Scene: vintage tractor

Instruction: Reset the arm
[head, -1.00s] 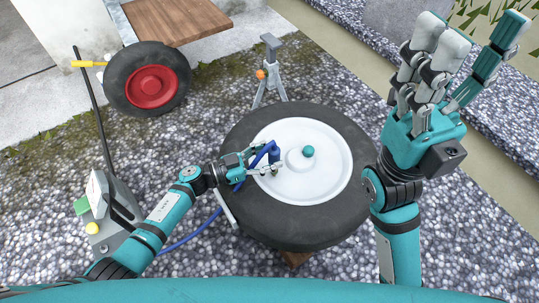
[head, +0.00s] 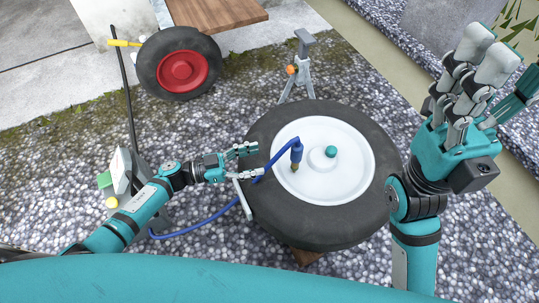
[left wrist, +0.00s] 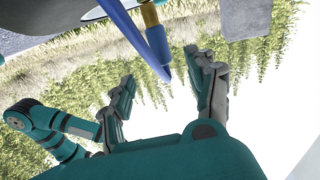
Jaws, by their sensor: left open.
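My left gripper (head: 258,160) is open and empty at the left edge of the large tire (head: 270,217) with the white rim (head: 340,185). A blue hose fitting (head: 297,150) with a brass tip stands upright on the left part of the rim, apart from the fingers. The blue hose (head: 200,229) runs under the gripper toward the pump. In the left wrist view, the open fingers (left wrist: 165,85) have nothing between them, and the blue hose and brass tip (left wrist: 149,15) show above. My right gripper (head: 500,68) is raised at the right, fingers spread, empty.
A grey floor pump (head: 123,168) with a black upright handle stands at the left. A grey jack stand (head: 298,75) with an orange knob stands behind the tire. Gravel between them is clear.

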